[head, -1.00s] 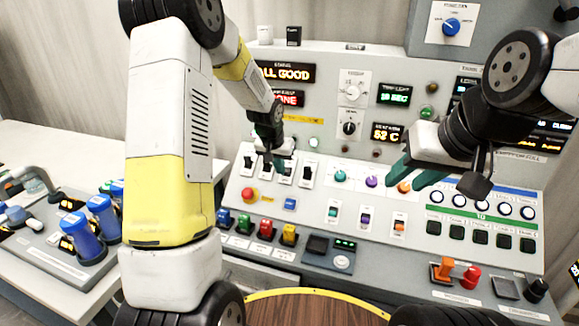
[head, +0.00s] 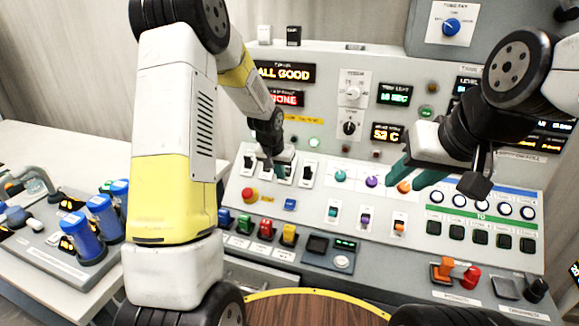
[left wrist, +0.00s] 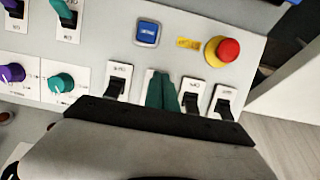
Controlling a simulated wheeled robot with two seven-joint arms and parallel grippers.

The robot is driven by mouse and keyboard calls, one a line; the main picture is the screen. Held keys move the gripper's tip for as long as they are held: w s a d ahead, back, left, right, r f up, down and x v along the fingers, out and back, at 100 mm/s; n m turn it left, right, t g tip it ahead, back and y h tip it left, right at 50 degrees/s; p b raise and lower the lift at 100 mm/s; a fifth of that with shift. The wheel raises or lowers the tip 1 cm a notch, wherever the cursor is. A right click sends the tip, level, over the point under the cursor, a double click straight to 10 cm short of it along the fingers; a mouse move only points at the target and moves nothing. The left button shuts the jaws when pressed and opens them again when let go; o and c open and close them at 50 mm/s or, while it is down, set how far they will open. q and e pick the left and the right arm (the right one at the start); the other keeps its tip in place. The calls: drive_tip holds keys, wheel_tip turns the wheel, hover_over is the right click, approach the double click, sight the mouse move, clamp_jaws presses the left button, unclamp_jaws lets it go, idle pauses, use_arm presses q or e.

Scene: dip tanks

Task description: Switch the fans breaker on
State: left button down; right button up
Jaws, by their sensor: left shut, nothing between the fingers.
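A row of black breaker switches on white plates stands at the left of the sloped panel; the rightmost breaker (head: 308,172) is clear in the head view. My left gripper (head: 273,168) is shut and empty, its teal fingers down at the middle of this row. In the left wrist view, the fingers (left wrist: 162,92) cover one breaker, with one breaker (left wrist: 118,78) to their left and two breakers (left wrist: 190,97) to their right. I cannot read which label says fans, nor tell whether the fingers touch the lever. My right gripper (head: 408,182) hangs over the panel's middle, fingers apart.
A red mushroom button (head: 250,195) and a blue button (head: 290,204) sit just below the breakers. Blue bottles (head: 104,214) stand on the left table.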

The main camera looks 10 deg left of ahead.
use_arm(q)
drive_tip(key=shift+f, duration=0.6)
drive_tip(key=shift+w+d+r, duration=0.15)
drive_tip(key=shift+w+r, duration=0.1)
drive_tip(key=shift+w, duration=0.8)
drive_tip(key=shift+w+d+r, duration=0.1)
drive_tip(key=shift+w, duration=0.1)
drive_tip(key=shift+s, duration=0.1)
drive_tip(key=shift+s+a+r, duration=0.15)
drive_tip(key=shift+s+r, duration=0.2)
drive_tip(key=shift+s, duration=0.3)
drive_tip(key=shift+s+a+r, duration=0.1)
drive_tip(key=shift+s+r, duration=0.2)
drive_tip(key=shift+s, duration=0.35)
drive_tip(key=shift+s+a+r, duration=0.15)
drive_tip(key=shift+s+r, duration=0.2)
drive_tip(key=shift+s, duration=0.3)
drive_tip(key=shift+r, duration=0.1)
